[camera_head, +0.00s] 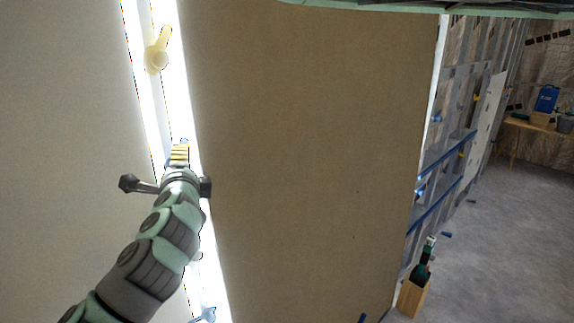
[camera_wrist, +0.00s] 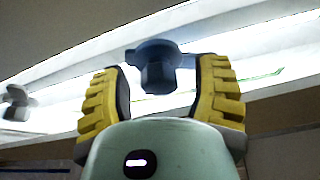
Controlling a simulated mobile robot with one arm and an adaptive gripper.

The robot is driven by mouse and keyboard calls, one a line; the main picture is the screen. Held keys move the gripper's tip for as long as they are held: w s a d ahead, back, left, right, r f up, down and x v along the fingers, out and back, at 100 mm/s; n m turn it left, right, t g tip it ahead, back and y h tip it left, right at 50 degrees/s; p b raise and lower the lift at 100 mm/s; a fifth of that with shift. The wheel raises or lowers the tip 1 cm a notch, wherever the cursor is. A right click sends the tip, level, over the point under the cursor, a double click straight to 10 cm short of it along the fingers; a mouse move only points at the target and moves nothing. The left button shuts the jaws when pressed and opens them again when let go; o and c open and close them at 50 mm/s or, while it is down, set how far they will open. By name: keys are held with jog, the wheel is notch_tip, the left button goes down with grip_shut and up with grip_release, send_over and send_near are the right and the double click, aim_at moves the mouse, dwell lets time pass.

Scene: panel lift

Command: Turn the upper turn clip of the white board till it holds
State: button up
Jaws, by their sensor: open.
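My gripper (camera_head: 180,154) is beside the bright strip left of the large brown panel (camera_head: 310,150). In the wrist view, its yellow fingers (camera_wrist: 164,78) are spread open. A blue turn clip (camera_wrist: 156,66) with a faceted knob shows between the fingertips; contact cannot be told. A bit of this blue clip (camera_head: 184,141) shows just beyond my fingers in the head view. A cream turn clip (camera_head: 158,50) is higher on the strip, its lever pointing up. The pale board (camera_head: 65,110) fills the left side. Which clip is the upper one of the white board is unclear.
Another blue clip (camera_head: 207,314) is low on the strip. A grey fitting (camera_wrist: 17,103) is at the left of the wrist view. A wooden box with bottles (camera_head: 412,298) stands on the floor right of the brown panel. Open floor (camera_head: 490,260) lies at right.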

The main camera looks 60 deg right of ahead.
jog(key=shift+s, duration=0.1)
grip_shut()
dwell(0.5)
jog(key=shift+f+b, duration=0.15)
jog(key=shift+b, duration=0.4)
jog(key=n+b, duration=0.1)
jog(key=b, duration=0.2)
jog(key=n+b, duration=0.1)
jog(key=b, duration=0.2)
jog(key=shift+a+f+t+h, duration=0.1)
jog(key=shift+f+t+h, duration=0.2)
jog(key=shift+f+t, duration=0.1)
jog(key=n+t+b, duration=0.1)
jog(key=n+b, duration=0.2)
jog(key=b, duration=0.5)
jog(key=shift+f, duration=0.1)
jog(key=n+t+b, duration=0.1)
jog(key=n+b, duration=0.2)
jog(key=b, duration=0.4)
jog(key=n+b, duration=0.1)
jog(key=b, duration=0.1)
jog(key=n+t+b, duration=0.1)
jog(key=b, duration=0.1)
jog(key=shift+r+n+b, duration=0.35)
jog(key=shift+r+n, duration=0.05)
jog(key=shift+r, duration=0.1)
